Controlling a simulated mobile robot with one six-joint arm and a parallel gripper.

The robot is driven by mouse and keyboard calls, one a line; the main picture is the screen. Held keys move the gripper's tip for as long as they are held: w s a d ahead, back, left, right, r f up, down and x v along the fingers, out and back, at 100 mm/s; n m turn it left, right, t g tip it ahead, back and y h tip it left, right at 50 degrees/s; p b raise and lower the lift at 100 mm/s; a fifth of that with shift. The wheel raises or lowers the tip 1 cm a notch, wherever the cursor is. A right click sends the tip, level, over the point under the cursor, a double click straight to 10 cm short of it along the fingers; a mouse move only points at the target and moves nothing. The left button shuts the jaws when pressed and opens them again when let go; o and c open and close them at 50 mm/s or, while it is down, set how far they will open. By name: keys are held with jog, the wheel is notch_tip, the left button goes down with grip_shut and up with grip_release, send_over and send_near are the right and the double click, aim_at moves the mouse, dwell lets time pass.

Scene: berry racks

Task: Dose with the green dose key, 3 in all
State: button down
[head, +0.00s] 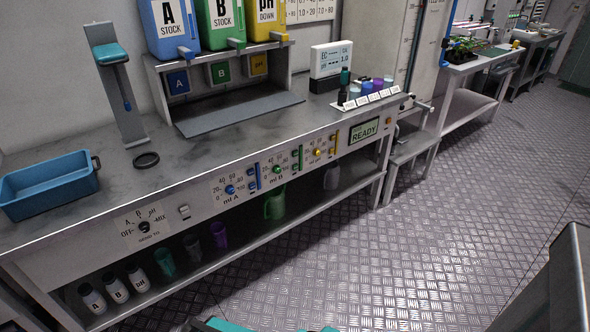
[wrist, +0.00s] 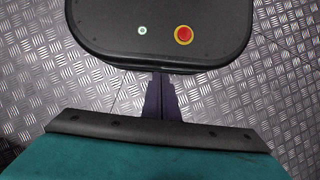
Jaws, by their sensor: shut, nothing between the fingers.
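The green dose key (head: 295,160) is a small upright green piece on the bench's front panel, right of the green dial (head: 278,169) marked ml B. The display (head: 363,131) at the panel's right reads READY. My gripper (wrist: 162,78) shows in the wrist view as two dark fingers, shut together with nothing between them. It is over the floor and my own base, well away from the panel. In the head view only a bit of teal of my arm shows at the bottom edge, and the fingers are out of sight.
A blue key (head: 253,177) and a yellow dial (head: 317,153) flank the green controls. The mode dial (head: 144,227) is at the panel's left. A blue tray (head: 50,187) and black ring (head: 146,160) lie on the bench. Floor (head: 330,255) before the bench is clear.

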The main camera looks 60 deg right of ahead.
aim_at(295, 167)
jog(key=w+d+r+m+t+y+b, duration=0.1)
jog(key=w+d+r+m+t, duration=0.2)
jog(key=w+d, duration=0.65)
jog(key=w+d+r+m+t+y+b, duration=0.1)
jog(key=w+d+r+m+t, duration=0.2)
jog(key=w+d, duration=0.65)
jog(key=w+d+r+m+t, duration=0.1)
jog(key=d+r, duration=0.2)
jog(key=d, duration=0.4)
jog(key=w+d+r+t+h+b, duration=0.1)
jog(key=d+r, duration=0.2)
jog(key=d, duration=0.3)
jog(key=w+d+r+m+t, duration=0.1)
jog(key=d+r+t, duration=0.15)
jog(key=d, duration=0.45)
jog(key=s+d+r+m+t+h, duration=0.1)
jog(key=s+d+r, duration=0.2)
jog(key=d+r, duration=0.3)
jog(key=s+d+r+m+h+b, duration=0.1)
jog(key=s+d+r, duration=0.3)
jog(key=d, duration=0.8)
jog(key=s+d+r+m+t+h, duration=0.1)
jog(key=s+d+r+h, duration=0.2)
jog(key=d+r, duration=0.5)
jog(key=shift+s+d+r+m+t, duration=0.35)
jog(key=shift+s+d, duration=0.3)
jog(key=shift+d, duration=0.3)
jog(key=shift+w, duration=0.2)
